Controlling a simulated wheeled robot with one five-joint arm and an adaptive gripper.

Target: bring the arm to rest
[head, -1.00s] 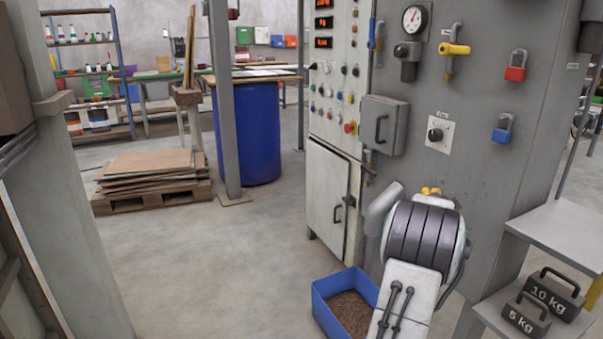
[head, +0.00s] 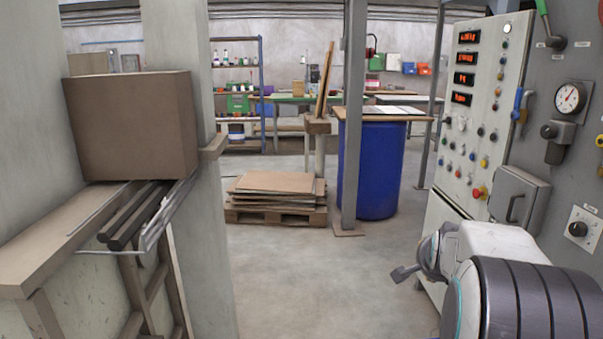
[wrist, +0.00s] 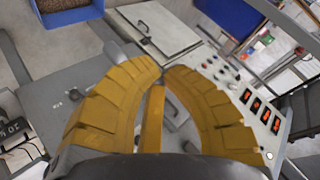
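My arm (head: 530,295) shows at the lower right of the head view, as a dark ribbed joint and a white link in front of the grey machine. My gripper (wrist: 164,72) shows in the wrist view as yellow ribbed fingers curving inward, their tips close to each other. A narrow yellow bar stands between them; I cannot tell whether it is another finger. I see no object held. In the head view the gripper's fingers are not visible.
The control panel (head: 472,125) and grey box (head: 518,195) stand close to my arm. A cardboard box (head: 133,127) sits at left. A blue drum (head: 372,170) and a pallet (head: 275,213) stand behind. The blue bin (wrist: 68,16) shows in the wrist view. Mid-floor is clear.

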